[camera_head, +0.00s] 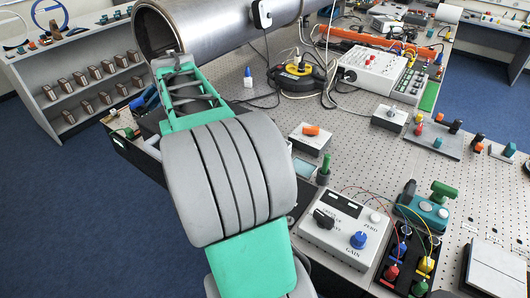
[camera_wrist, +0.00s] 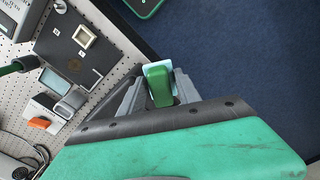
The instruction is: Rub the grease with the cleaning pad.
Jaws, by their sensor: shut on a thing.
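My gripper (camera_wrist: 158,80) is shut on the cleaning pad (camera_wrist: 160,88) in the wrist view. The pad shows as a green grip with a pale blue edge between the grey fingers. It appears at the table's edge, with blue floor behind it. A small dark brown spot (camera_wrist: 74,65), which looks like the grease, lies on a dark plate (camera_wrist: 98,72) to the left of the pad. The pad appears apart from the spot. In the head view my arm covers much of the left table edge, and I cannot make out the pad or the spot there.
A large metal pipe (camera_head: 215,28) lies behind my arm. A box with an orange knob (camera_head: 311,130), a control box with a blue knob (camera_head: 358,240) and loose cables crowd the perforated table (camera_head: 395,165). Open floor (camera_head: 60,210) lies to the left.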

